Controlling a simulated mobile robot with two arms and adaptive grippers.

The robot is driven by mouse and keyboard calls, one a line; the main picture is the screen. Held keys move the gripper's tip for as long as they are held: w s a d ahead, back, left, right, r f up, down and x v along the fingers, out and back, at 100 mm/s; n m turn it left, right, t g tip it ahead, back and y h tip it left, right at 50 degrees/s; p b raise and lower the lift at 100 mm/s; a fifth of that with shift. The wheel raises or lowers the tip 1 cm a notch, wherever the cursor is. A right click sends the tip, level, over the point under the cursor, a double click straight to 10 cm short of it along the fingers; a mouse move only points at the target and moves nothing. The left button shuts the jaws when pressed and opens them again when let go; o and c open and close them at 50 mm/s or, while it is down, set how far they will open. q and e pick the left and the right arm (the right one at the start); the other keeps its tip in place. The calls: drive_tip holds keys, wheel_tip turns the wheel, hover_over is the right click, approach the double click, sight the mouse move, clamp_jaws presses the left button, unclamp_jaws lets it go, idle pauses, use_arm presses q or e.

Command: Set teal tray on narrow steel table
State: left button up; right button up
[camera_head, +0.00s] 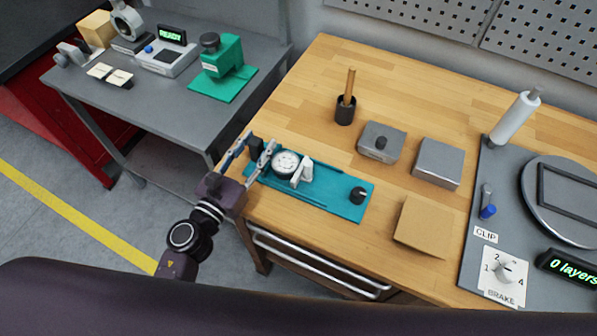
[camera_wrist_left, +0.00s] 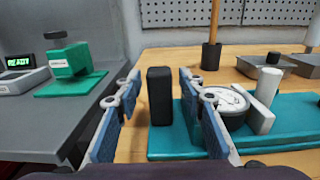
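The teal tray (camera_head: 337,194) lies on the wooden bench near its front left edge. It carries a round white-faced dial (camera_head: 286,163), a pale upright block (camera_head: 303,172) and a black knob (camera_head: 358,195). A black upright grip (camera_wrist_left: 160,97) stands at the tray's left end. My left gripper (camera_head: 249,155) is open at that end, with the black grip between its spread fingers; a gap shows on the left side in the left wrist view. The narrow steel table (camera_head: 178,101) stands to the left, beyond a gap from the bench. My right gripper is out of view.
The steel table holds a green press (camera_head: 224,70), a device reading READY (camera_head: 165,56), labels and a cardboard box (camera_head: 97,29). Its front right part is bare. On the bench stand a black cup (camera_head: 345,110), metal boxes (camera_head: 438,163) and a brown square (camera_head: 421,224).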

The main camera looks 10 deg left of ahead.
use_arm(q)
clamp_jaws()
drive_tip(key=shift+r, duration=0.1)
